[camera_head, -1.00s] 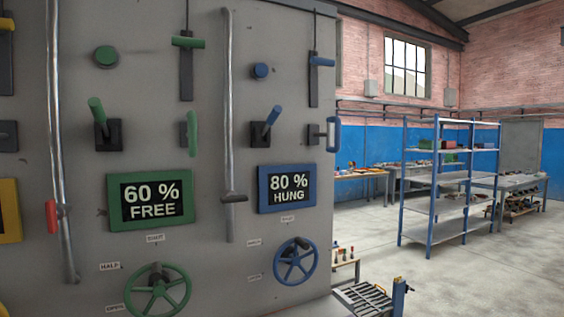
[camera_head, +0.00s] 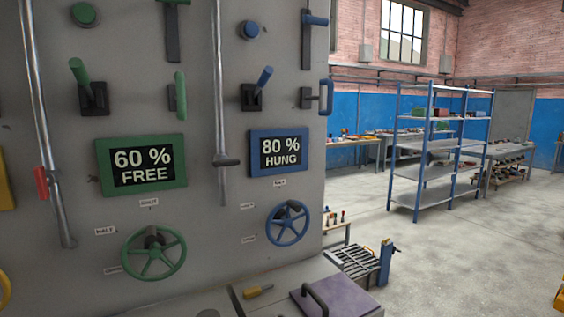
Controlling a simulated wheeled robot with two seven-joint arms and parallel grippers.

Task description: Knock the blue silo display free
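The blue-framed silo display (camera_head: 280,151) is on the grey panel in the head view and reads "80 % HUNG". Above it are a blue lever (camera_head: 261,85) on a dark base, a blue loop handle (camera_head: 325,97), a blue round button (camera_head: 250,30) and a blue slider handle (camera_head: 315,20). Below it is a blue handwheel (camera_head: 288,223) with small labels to its left and above. Neither of my grippers is in view.
A green-framed display (camera_head: 142,164) reading "60 % FREE" and a green handwheel (camera_head: 153,253) are to the left. A metal pipe (camera_head: 219,120) stands between the columns. A purple lid (camera_head: 335,300) with a dark handle and a yellow-handled tool (camera_head: 257,291) lie low in front.

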